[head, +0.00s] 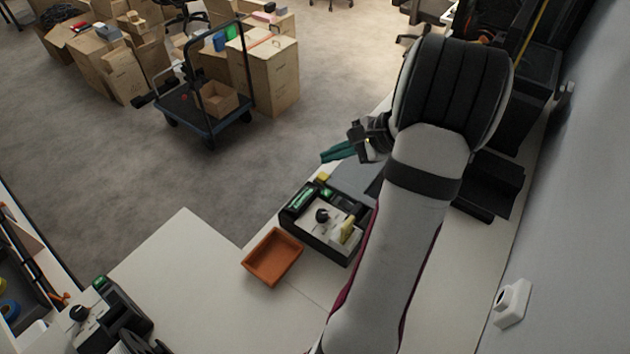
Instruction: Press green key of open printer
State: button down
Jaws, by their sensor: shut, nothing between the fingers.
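A black and white device (318,222), which looks like a printer, stands on the white table in the middle. It has a green lit panel and a small green key (327,191) near its far edge, plus a black knob and a yellowish piece on its top. A second similar device (112,318) with a green part and a black knob is at the lower left, cut by the frame. I cannot tell surely which one is the open printer. My gripper (326,156) is shut and empty, its teal fingers pointing left, above and beyond the middle device, apart from it.
An orange tray (273,257) sits beside the middle device. The white table (180,265) is bare to its left. My arm hides part of the table on the right. A white wall fixture (512,304) is at the right. A cart (208,110) and cartons (110,70) stand on the floor.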

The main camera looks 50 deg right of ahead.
aim_at(331, 193)
jog(key=shift+s+d, duration=0.2)
jog(key=shift+d, duration=0.05)
jog(key=shift+f, duration=0.15)
jog(key=shift+f, duration=4.35)
jog(key=shift+f, duration=0.1)
jog(key=shift+f, duration=0.3)
jog(key=shift+f, duration=0.5)
jog(key=shift+r, duration=0.95)
